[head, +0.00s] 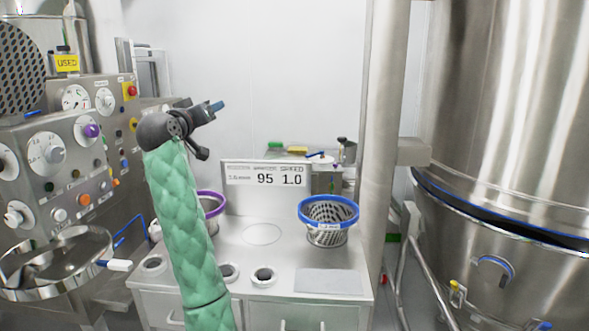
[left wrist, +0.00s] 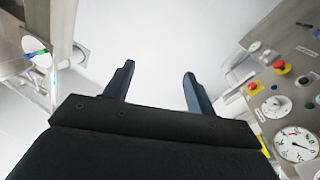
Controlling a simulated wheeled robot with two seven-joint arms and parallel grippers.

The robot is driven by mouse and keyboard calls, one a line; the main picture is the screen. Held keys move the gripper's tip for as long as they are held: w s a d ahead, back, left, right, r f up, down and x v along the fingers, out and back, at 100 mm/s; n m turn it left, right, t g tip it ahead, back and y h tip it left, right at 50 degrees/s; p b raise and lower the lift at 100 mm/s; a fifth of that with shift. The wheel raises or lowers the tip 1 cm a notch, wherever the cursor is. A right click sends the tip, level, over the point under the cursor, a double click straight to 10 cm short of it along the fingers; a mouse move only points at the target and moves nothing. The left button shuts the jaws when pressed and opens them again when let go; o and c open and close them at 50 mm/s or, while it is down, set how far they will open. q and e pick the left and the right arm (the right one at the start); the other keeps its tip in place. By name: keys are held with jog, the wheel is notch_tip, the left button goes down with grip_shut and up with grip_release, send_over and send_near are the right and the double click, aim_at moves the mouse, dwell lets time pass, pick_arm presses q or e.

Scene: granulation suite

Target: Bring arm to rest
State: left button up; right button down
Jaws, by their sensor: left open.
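My left arm, in a green quilted sleeve, rises through the middle left of the head view. My left gripper (head: 214,108) is at its top, raised above the bench and pointing right and slightly up. In the left wrist view the two dark fingers of the left gripper (left wrist: 158,85) stand apart with nothing between them. My right gripper shows in neither view.
A steel bench (head: 262,252) holds a blue-rimmed perforated basket (head: 328,218), a purple-rimmed one (head: 212,200) partly behind my arm, and a display (head: 265,174) reading 95 and 1.0. A control panel (head: 60,160) stands left, a large steel vessel (head: 510,120) right.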

pick_arm(q)
jog(key=s+d+f+m+g+y+p, duration=0.1)
jog(key=s+d+f+g, duration=0.15)
jog(key=s+f, duration=0.7)
jog(key=s+d+f+m+g+p, duration=0.1)
jog(key=s+d+f+g, duration=0.3)
jog(key=f, duration=1.1)
jog(key=s+a+f+g+y+p, duration=0.1)
jog(key=s+f+g, duration=0.1)
jog(key=s+f, duration=0.8)
jog(key=s+d+f+g+p, duration=0.1)
jog(key=s+f+g, duration=0.3)
jog(key=s+f, duration=1)
jog(key=s+d+f+m+g+p, duration=0.1)
jog(key=s+f+g, duration=0.3)
jog(key=s+f, duration=1)
jog(key=s+d+p, duration=0.1)
jog(key=s, duration=0.4)
jog(key=shift+f+m, duration=0.25)
jog(key=shift+m, duration=0.05)
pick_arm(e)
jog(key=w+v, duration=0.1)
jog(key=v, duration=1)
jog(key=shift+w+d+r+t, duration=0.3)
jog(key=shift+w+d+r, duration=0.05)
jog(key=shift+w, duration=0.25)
